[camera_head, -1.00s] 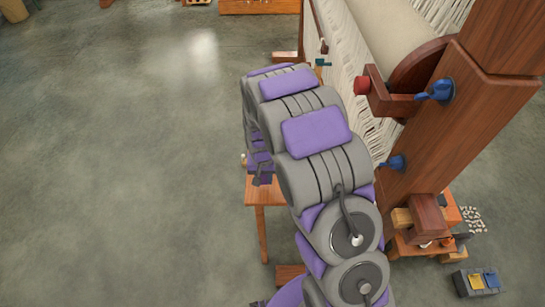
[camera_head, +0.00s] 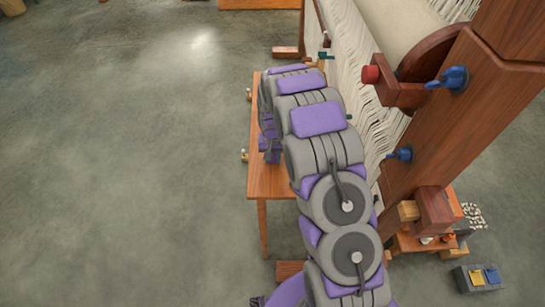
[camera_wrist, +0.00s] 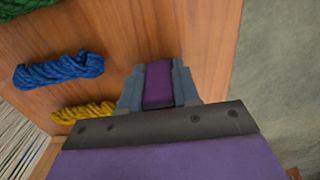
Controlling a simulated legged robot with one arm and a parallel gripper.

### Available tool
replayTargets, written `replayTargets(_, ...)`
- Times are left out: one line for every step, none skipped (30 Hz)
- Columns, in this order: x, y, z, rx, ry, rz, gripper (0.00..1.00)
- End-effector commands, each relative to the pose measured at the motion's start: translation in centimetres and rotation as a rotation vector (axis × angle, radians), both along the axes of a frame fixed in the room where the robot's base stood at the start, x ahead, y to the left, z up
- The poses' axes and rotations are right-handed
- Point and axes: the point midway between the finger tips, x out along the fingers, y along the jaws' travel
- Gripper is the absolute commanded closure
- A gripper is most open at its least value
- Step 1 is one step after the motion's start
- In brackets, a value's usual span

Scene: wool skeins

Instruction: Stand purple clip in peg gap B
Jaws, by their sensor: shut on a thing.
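The purple clip (camera_wrist: 158,84) is held between the two grey-blue fingers of my gripper in the wrist view. My gripper (camera_wrist: 157,86) is shut on it, over the wooden table (camera_wrist: 203,36). How far the clip is above the table I cannot tell. In the head view my arm covers much of the table (camera_head: 268,180), and the clip is hidden there. No peg gap marked B can be made out in either view.
In the wrist view a blue skein (camera_wrist: 59,70) and a yellow skein (camera_wrist: 84,111) lie on the wood to the left, with a green skein (camera_wrist: 22,7) at the top corner. The loom frame (camera_head: 440,140) stands right of my arm. Open floor lies left.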

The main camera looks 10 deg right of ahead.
Motion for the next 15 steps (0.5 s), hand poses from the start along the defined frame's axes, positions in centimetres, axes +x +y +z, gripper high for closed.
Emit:
replayTargets(-0.01,-0.03,-0.06,0.001,-0.001,-0.001,1.00)
replayTargets(-0.01,-0.03,-0.01,0.001,-0.001,-0.001,1.00)
replayTargets(0.00,-0.06,0.03,0.001,-0.001,-0.001,1.00)
replayTargets(0.00,-0.10,0.03,0.001,-0.001,-0.001,1.00)
replayTargets(0.01,-0.13,0.04,0.002,0.000,0.000,1.00)
replayTargets(0.01,-0.16,0.04,0.002,0.000,0.000,1.00)
replayTargets(0.00,-0.18,-0.01,0.002,0.000,0.000,1.00)
replayTargets(0.00,-0.18,-0.08,0.002,0.000,0.000,1.00)
replayTargets(0.01,-0.17,-0.07,0.002,0.000,-0.001,0.66)
replayTargets(0.00,-0.15,-0.06,0.002,0.000,-0.001,0.63)
replayTargets(0.00,-0.12,-0.06,0.002,0.000,-0.001,0.60)
replayTargets(-0.01,-0.08,-0.05,0.001,0.000,-0.001,0.56)
replayTargets(-0.01,-0.04,-0.05,0.001,0.000,-0.001,0.53)
replayTargets(-0.01,-0.03,-0.05,0.001,0.000,-0.001,0.51)
replayTargets(-0.01,-0.02,-0.05,0.000,0.000,-0.001,0.47)
